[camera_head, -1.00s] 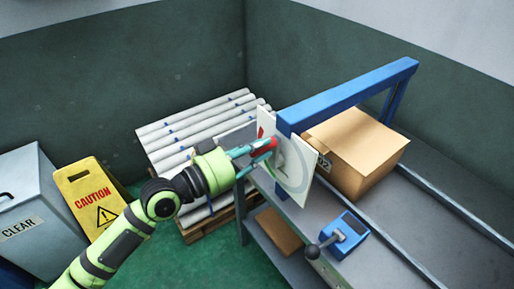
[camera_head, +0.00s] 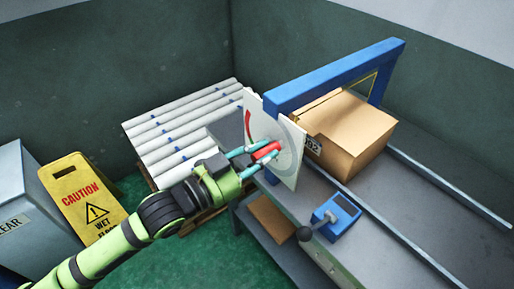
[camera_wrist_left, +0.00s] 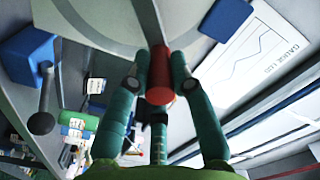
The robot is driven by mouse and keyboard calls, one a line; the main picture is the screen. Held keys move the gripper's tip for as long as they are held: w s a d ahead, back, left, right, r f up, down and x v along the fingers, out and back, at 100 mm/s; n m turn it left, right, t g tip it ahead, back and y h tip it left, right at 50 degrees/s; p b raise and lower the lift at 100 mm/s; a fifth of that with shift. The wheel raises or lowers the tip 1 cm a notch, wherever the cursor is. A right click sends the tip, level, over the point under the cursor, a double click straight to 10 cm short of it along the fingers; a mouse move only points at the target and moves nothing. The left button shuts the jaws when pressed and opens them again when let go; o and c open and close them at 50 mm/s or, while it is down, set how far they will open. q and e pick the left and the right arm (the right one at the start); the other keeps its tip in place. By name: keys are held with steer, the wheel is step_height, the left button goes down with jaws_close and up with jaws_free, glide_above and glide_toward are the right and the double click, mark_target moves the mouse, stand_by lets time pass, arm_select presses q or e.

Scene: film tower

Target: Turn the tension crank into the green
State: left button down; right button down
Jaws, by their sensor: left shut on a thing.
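The tension crank's red handle (camera_head: 265,151) sits in front of a white dial plate (camera_head: 287,175) on the blue frame. The plate bears a red arc at its upper left and a grey ring; I see no green arc on it. My left gripper (camera_head: 262,150) is shut on the red handle. In the left wrist view the red handle (camera_wrist_left: 159,75) is pinched between the teal fingers (camera_wrist_left: 160,80). The crank's arm behind the handle is mostly hidden. My right gripper does not show.
A blue box with a black-knobbed lever (camera_head: 337,216) is at the bench's front. A yellow caution sign (camera_head: 82,198) and pale rolls (camera_head: 180,125) are left.

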arm_select(q)
step_height(320, 180, down, 7)
steer(key=m+b, duration=0.2)
steer(key=m, duration=1)
steer(key=shift+s+d+f, duration=0.15)
steer(key=shift+s+d, duration=0.15)
steer(key=shift+s, duration=0.15)
steer(key=c, duration=1.1)
jaws_free()
